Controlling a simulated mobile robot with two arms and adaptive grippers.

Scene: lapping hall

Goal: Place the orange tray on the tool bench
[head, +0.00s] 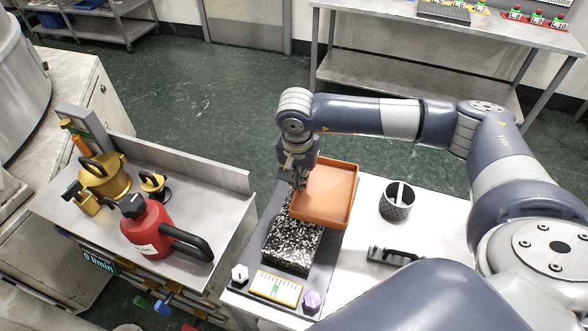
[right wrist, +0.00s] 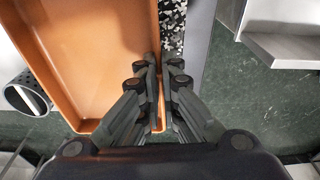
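The orange tray (head: 338,222) is a shallow rectangular tray in the head view, over the white worktop (head: 350,268) and partly over a black-and-white speckled block (head: 285,247). It also fills the left of the right wrist view (right wrist: 85,60). My right gripper (head: 298,180) is at the tray's left rim. In the right wrist view its fingers (right wrist: 161,68) are closed with the tray's side wall between them. I cannot tell whether the tray touches the block below. My left gripper is not in view. No label shows which bench is the tool bench.
A perforated cup (head: 397,205) and a black-handled tool (head: 393,257) stand right of the tray. A yellow-framed gauge (head: 276,288) lies in front of the block. A metal-topped cart (head: 205,190) holds a red can (head: 150,228). A grey bench (head: 400,75) stands behind, across green floor.

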